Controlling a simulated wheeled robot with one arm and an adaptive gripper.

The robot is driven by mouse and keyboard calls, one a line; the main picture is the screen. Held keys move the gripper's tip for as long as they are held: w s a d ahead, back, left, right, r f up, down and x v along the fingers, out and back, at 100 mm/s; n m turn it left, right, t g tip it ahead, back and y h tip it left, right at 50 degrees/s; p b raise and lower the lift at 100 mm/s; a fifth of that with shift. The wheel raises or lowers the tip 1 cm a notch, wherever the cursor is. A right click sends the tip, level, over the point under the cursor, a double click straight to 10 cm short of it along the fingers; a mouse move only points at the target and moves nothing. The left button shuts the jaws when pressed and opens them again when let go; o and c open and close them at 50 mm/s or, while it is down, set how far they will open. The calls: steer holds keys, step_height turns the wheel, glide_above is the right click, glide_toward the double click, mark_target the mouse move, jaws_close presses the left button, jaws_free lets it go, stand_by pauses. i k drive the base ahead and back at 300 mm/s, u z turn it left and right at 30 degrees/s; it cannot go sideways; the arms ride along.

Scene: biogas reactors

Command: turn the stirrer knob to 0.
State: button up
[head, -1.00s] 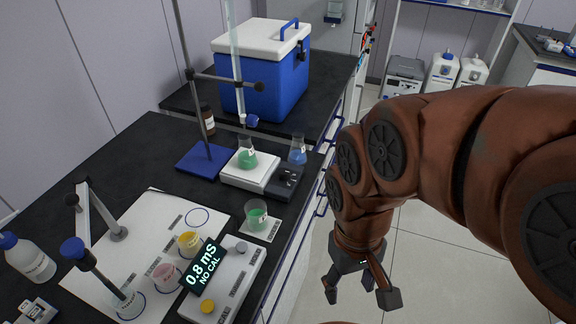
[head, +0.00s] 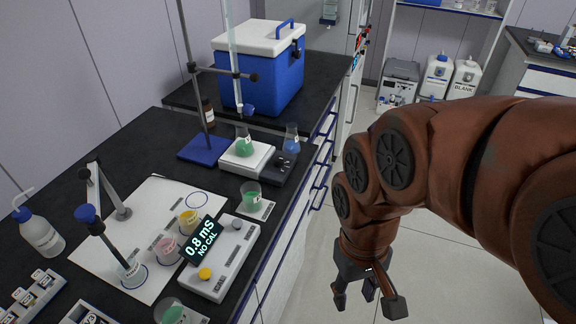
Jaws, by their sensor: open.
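The stirrer (head: 272,172) has a white plate and a dark front control part and stands on the black bench. A flask of green liquid (head: 244,146) is on its plate, below a burette. Small knobs show on the dark part, but their marks are too small to read. My gripper (head: 367,300) is open and empty. It hangs over the floor, right of the bench edge, lower in the picture than the stirrer and clearly apart from it.
A blue flask (head: 291,142) stands close behind the stirrer. A green beaker (head: 252,197) and a meter (head: 221,262) reading 0.8 mS are in front. A blue cooler (head: 262,72) stands behind. The floor right of the bench is free.

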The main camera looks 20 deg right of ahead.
mark_target(278, 160)
steer(key=z, duration=0.65)
steer(key=i, duration=0.55)
steer(key=u, duration=2.25)
